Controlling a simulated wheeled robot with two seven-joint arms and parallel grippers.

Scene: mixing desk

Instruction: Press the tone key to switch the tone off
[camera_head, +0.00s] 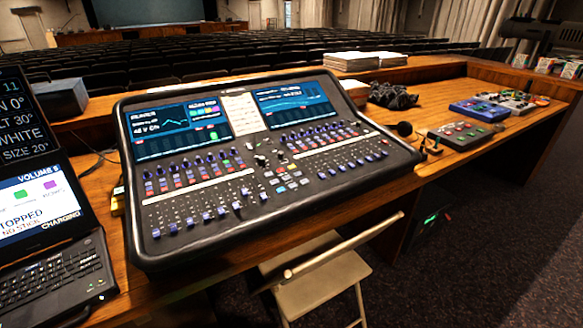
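The black mixing console (260,215) stands on the wooden desk, tilted up at the back, with two lit screens, rows of faders with blue caps and many small keys. Its left screen (178,128) shows a line graph and coloured blocks; its right screen (297,102) shows a blue curve. A group of keys (285,180) lies right of the middle faders. The key labels are too small to read, so I cannot tell which is the tone key or whether it is lit. Neither of my grippers is in view.
At the left, a laptop (55,270) shows "STOPPED" and "CHARGING", below a dark text display (22,125). Small control boxes (460,134) and a blue one (479,110) sit on the right of the desk. A folding chair (325,285) stands in front. Paper stacks (350,62) lie behind.

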